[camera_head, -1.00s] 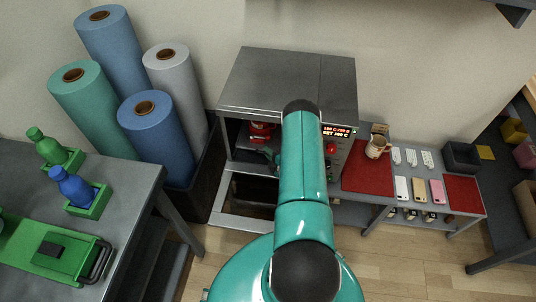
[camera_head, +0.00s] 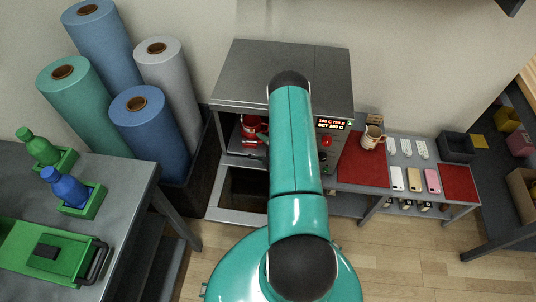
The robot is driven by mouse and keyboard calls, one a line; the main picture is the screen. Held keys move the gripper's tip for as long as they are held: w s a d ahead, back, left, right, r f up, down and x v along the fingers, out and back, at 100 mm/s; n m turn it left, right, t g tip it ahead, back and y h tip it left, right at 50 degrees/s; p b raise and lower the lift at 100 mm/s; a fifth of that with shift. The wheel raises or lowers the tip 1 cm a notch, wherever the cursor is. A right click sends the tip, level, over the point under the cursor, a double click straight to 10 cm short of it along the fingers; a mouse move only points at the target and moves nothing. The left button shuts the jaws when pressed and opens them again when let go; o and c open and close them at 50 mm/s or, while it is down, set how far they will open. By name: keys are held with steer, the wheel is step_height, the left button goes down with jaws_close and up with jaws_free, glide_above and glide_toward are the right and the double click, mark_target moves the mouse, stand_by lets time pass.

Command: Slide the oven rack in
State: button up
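The grey metal oven (camera_head: 285,75) stands against the wall in the middle. Its door (camera_head: 235,216) is folded down open at the front, with a dark window. A red object (camera_head: 250,126) sits inside the oven opening. The oven rack is mostly hidden in the dark opening behind my arm, so how far in it sits cannot be told. My teal arm reaches forward over the door to the oven front.
The lit display (camera_head: 332,125) and red knob (camera_head: 326,142) are right of my arm. A mug (camera_head: 372,137), red mats and phones lie on the right-hand table. Tall rolls (camera_head: 150,130) stand left of the oven. A left table (camera_head: 130,190) holds bottles and a green device.

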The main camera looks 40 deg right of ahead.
steer(key=shift+t+h, duration=0.3)
steer(key=r, duration=0.1)
steer(key=s+r, duration=0.1)
steer(key=r, duration=0.1)
steer(key=s+r, duration=0.1)
steer(key=r, duration=0.1)
steer(key=shift+s+d+r, duration=0.25)
steer(key=shift+d, duration=0.15)
steer(key=s+a+r, duration=0.1)
steer(key=s+a, duration=0.1)
steer(key=s, duration=0.1)
steer(key=shift+s+a+r, duration=0.1)
steer(key=shift+a+r, duration=0.1)
steer(key=shift+r, duration=0.2)
steer(key=c, duration=1.1)
steer(key=shift+s+a+r, duration=0.25)
steer(key=shift+s+a, duration=0.35)
steer(key=shift+a, duration=0.05)
steer(key=shift+s+a+r, duration=0.25)
steer(key=shift+s+a, duration=0.3)
steer(key=shift+a, duration=0.05)
steer(key=shift+s, duration=0.1)
